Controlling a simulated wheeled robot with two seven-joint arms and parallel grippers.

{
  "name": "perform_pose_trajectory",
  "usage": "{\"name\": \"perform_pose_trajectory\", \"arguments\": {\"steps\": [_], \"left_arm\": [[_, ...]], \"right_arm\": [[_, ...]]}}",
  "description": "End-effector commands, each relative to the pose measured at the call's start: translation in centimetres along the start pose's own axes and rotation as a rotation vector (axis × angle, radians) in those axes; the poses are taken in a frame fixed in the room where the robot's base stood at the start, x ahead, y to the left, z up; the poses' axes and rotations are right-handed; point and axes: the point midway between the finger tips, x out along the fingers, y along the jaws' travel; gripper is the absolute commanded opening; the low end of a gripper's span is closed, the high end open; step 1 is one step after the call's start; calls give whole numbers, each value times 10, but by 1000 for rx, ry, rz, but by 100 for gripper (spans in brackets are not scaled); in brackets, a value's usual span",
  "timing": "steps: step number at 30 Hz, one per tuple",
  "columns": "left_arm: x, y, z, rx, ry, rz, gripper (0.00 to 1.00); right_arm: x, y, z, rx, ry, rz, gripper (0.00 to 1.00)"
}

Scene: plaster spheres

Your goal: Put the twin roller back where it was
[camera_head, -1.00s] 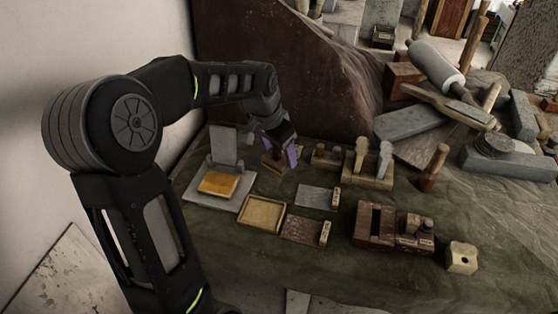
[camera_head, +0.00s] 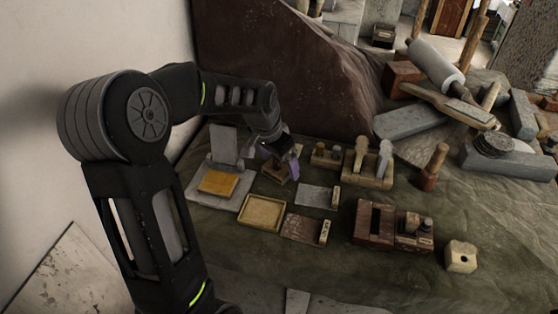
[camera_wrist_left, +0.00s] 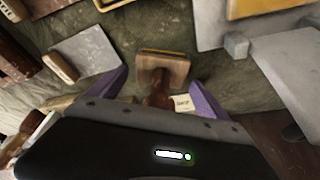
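I cannot tell for certain which thing is the twin roller. A small wooden block with a brown handle (camera_wrist_left: 157,92) shows in the left wrist view, between my fingers, with a small white label (camera_wrist_left: 183,103) beside it. My left gripper (camera_wrist_left: 158,97) is open; its purple fingers stand apart on both sides of the handle, with gaps visible. In the head view my left gripper (camera_head: 287,167) is low over the small block (camera_head: 272,172). A wooden stand (camera_head: 368,181) with two upright pieces is to its right. My right gripper is not in view.
An orange pad (camera_head: 218,183) lies on a grey slab at left. A shallow wooden tray (camera_head: 262,212) and labelled plates are in front. A dark wooden box (camera_head: 385,228) and a pale block (camera_head: 461,257) stand right. A large grey roller (camera_head: 436,64) lies on the back pile.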

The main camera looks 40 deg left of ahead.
Motion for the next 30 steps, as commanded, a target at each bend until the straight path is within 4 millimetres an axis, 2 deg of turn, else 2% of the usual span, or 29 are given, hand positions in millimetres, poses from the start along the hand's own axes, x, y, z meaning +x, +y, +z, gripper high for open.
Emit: {"name": "perform_pose_trajectory", "arguments": {"steps": [8, 14, 24, 30], "left_arm": [[-2, 0, 0, 0, 0, 0, 89], [-15, 0, -2, 0, 3, -2, 89], [-83, -1, -2, 0, 6, -2, 89], [-114, 0, -2, 1, 2, -1, 89]], "right_arm": [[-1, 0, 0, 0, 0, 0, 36], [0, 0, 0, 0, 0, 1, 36], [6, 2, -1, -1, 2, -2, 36], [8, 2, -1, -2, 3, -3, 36]]}}
